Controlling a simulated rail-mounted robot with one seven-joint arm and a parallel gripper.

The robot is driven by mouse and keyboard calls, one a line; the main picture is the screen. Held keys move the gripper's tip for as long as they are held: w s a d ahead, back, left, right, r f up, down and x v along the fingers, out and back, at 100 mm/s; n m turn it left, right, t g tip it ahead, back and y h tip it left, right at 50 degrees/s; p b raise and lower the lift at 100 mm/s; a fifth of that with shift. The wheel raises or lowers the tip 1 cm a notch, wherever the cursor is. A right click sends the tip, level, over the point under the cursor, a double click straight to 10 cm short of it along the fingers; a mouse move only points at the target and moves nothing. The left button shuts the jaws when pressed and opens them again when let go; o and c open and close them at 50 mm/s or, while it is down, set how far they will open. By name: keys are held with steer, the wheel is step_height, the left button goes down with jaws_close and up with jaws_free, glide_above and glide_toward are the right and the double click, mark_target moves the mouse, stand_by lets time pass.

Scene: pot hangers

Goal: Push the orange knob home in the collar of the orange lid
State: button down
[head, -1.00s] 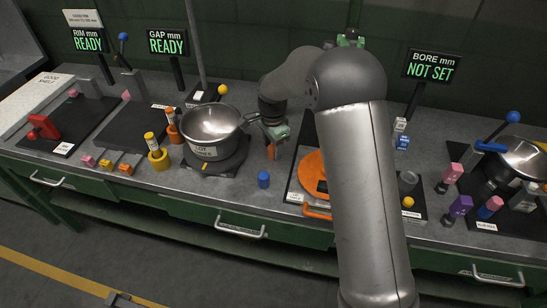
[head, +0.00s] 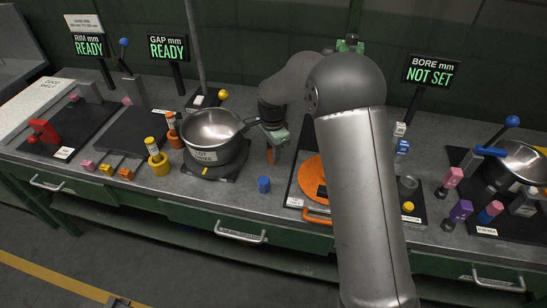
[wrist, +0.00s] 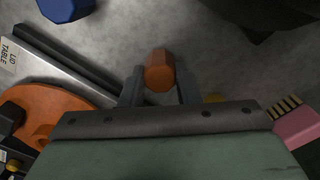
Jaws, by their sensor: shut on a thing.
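My gripper (head: 270,156) is shut on the orange knob (wrist: 158,72), which shows between the two fingertips in the wrist view. In the head view the knob is a small orange piece under the gripper, between the pot and the lid. The orange lid (head: 311,176) lies on a dark board to the right of my gripper, partly hidden behind my arm. It also shows at the left edge of the wrist view (wrist: 62,101). The knob is apart from the lid. I cannot make out the lid's collar clearly.
A steel pot (head: 212,133) on a dark stand is close left of my gripper. A blue knob (head: 263,185) stands on the bench in front. The lid table's pale edge (wrist: 48,66) crosses the wrist view's left side. Bare bench lies around the blue knob.

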steer(key=shift+r+p, duration=0.35)
steer(key=shift+r, duration=0.25)
stand_by(0.5)
steer(key=shift+r+p, duration=1.55)
steer(key=shift+r, duration=1.15)
